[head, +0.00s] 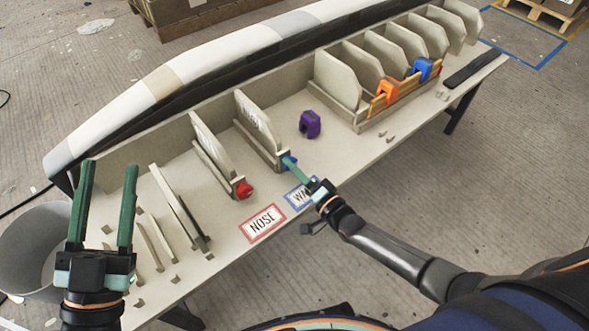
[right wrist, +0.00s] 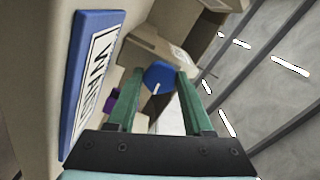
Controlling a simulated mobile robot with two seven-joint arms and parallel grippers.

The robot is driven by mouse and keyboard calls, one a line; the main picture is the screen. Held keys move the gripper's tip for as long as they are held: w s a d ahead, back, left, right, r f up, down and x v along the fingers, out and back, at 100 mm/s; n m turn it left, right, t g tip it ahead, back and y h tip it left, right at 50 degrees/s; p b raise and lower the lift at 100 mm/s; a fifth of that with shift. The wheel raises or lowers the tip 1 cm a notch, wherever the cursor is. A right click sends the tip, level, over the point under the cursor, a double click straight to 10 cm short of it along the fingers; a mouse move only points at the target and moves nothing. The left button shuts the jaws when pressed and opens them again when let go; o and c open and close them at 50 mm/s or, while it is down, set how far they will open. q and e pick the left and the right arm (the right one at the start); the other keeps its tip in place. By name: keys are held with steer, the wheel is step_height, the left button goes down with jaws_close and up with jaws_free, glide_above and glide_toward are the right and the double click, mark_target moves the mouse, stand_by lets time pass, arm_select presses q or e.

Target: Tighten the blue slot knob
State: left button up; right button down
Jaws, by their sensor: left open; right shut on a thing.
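The blue slot knob (right wrist: 159,76) shows between the fingers of my right gripper (right wrist: 158,84) in the right wrist view, with a pale line on its face. In the head view my right gripper (head: 302,173) reaches to the front end of the second slot, and the blue knob (head: 288,160) is partly hidden behind its fingertips. My right gripper is shut on the blue knob. My left gripper (head: 106,168) is open and empty, raised at the left, over the table's left end. A red knob (head: 243,190) sits at the front end of the slot to the left.
A NOSE sign (head: 263,223) and a blue-framed sign (head: 299,195) lie along the front edge. A purple clamp (head: 310,124) stands on the table. Orange (head: 387,91) and blue (head: 423,68) clamps sit on the right rack. A long mould (head: 200,70) runs along the back.

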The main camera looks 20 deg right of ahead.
arm_select(q)
steer(key=shift+s+r+m+h, duration=0.15)
steer(key=shift+r+m+h, duration=0.15)
steer(key=shift+r, duration=0.05)
arm_select(e)
steer(key=shift+m, duration=0.4)
steer(key=shift+c, duration=1.5)
jaws_free()
steer(key=shift+s+d, duration=0.15)
steer(key=shift+s, duration=0.25)
steer(key=p+v, duration=0.1)
steer(key=v, duration=0.3)
arm_select(q)
step_height(320, 180, down, 15)
steer(key=w+a+n+g+y+p, duration=0.1)
steer(key=w+n+g+y, duration=0.1)
steer(key=n+g+y, duration=0.2)
steer(key=shift+w+g+y+p, duration=0.35)
steer(key=shift+g+y, duration=0.25)
steer(key=shift+y, duration=0.2)
arm_select(e)
steer(key=v, duration=0.7)
steer(key=shift+s, duration=0.35)
steer(key=shift+d, duration=0.1)
